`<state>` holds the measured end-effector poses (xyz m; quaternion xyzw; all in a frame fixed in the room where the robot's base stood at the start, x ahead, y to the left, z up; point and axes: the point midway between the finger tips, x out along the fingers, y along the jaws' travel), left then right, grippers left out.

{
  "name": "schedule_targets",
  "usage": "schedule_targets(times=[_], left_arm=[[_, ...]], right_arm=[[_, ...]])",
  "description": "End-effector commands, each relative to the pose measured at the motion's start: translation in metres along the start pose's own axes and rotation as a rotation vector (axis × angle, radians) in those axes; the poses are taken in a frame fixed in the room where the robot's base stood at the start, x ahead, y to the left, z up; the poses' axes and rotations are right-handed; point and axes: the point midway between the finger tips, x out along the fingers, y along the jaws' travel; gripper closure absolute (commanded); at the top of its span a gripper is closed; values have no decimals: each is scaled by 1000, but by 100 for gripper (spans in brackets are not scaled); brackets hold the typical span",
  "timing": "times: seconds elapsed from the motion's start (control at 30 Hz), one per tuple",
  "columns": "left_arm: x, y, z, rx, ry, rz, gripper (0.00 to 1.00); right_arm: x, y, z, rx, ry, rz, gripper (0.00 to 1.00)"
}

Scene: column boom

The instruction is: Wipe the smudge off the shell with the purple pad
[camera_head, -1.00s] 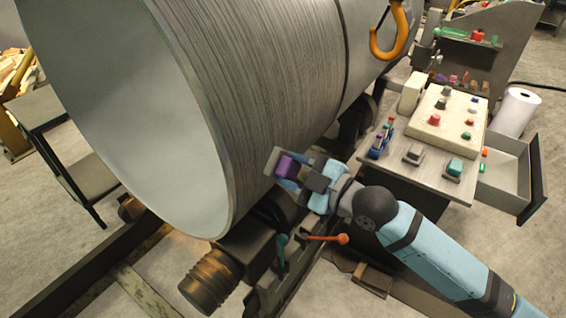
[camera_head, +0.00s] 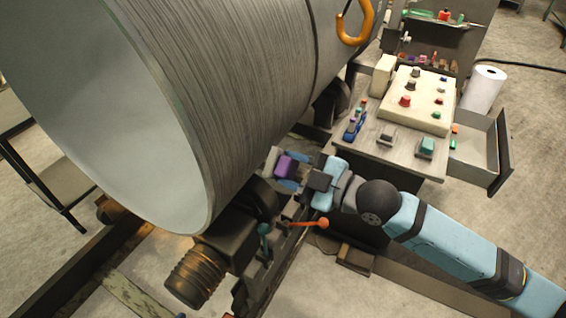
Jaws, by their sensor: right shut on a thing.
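The shell (camera_head: 225,95) is a large grey metal cylinder lying on rollers, with its open end facing left. I cannot make out a smudge on the part of the shell in view. My right gripper (camera_head: 284,167) is shut on the purple pad (camera_head: 285,166), just right of the shell's lower side. The pad appears apart from the shell, though the exact gap is hard to tell. My left gripper is not in view.
A control table (camera_head: 392,150) with a button box (camera_head: 420,98) stands right of the shell, with an open drawer (camera_head: 477,150). An orange hook (camera_head: 355,25) hangs by the shell. A roller motor (camera_head: 197,272), an orange-knobbed lever (camera_head: 322,223) and a teal-knobbed lever (camera_head: 264,229) lie below.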

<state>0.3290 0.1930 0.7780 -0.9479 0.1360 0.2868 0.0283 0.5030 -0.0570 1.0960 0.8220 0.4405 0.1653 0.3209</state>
Motion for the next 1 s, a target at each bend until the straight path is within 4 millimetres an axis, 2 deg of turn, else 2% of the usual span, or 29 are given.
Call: schedule_targets(times=[0.1,0.67,1.0], left_arm=[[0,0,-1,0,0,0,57],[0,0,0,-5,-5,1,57],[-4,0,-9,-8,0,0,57]], right_arm=[[-5,0,0,0,1,0,77],[-4,0,0,1,1,0,77],[29,1,-1,2,2,1,77]])
